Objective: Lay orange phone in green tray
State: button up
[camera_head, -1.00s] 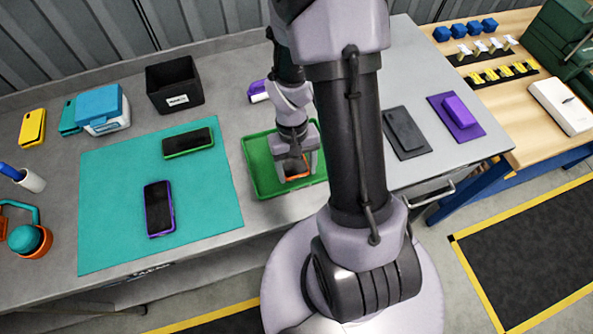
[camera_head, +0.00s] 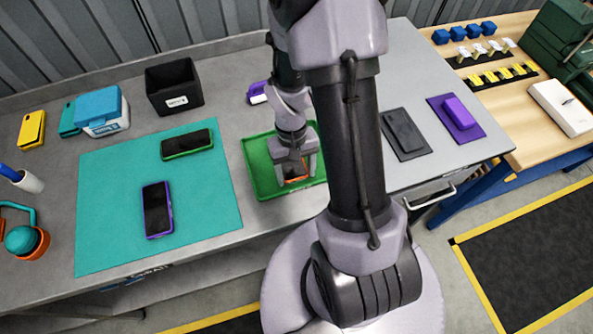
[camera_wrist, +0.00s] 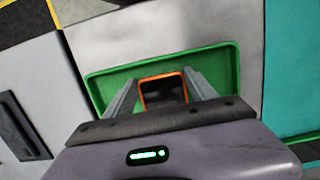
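The orange phone (camera_wrist: 162,92), with a dark face and orange rim, is between my gripper's two fingers over the green tray. In the head view only part of the orange phone (camera_head: 297,179) shows below the gripper. My gripper (camera_head: 297,172) is inside the tray's outline; in the wrist view its fingers (camera_wrist: 162,85) meet the phone's two side edges. The green tray (camera_head: 262,182) is shallow and holds nothing else that I can see; the wrist view shows its rim too (camera_wrist: 95,85). Whether the phone touches the tray floor I cannot tell.
Left of the tray is a teal mat (camera_head: 110,200) with a green-edged phone (camera_head: 187,144) and a purple-edged phone (camera_head: 157,208). A black bin (camera_head: 174,87) stands behind. Right of my arm are a dark pad (camera_head: 405,134) and a purple pad (camera_head: 456,118).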

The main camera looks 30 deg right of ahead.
notch_tip(320, 180, up, 12)
jog(key=w+p, duration=0.2)
jog(key=p, duration=0.2)
jog(key=s+a+r+t, duration=0.3)
jog(key=a+r, duration=0.3)
jog(key=r, duration=0.4)
jog(key=s+a+r+m+t+y, duration=0.1)
jog(key=s+a+r+t, duration=0.3)
jog(key=r, duration=0.7)
jog(key=a, duration=0.2)
jog(key=shift+a+r+t, duration=0.15)
jog(key=shift+a+t, duration=0.2)
jog(key=shift+t, duration=0.05)
jog(key=shift+s, duration=0.1)
notch_tip(320, 180, down, 11)
jog(key=b, duration=1)
jog(key=shift+b, duration=0.3)
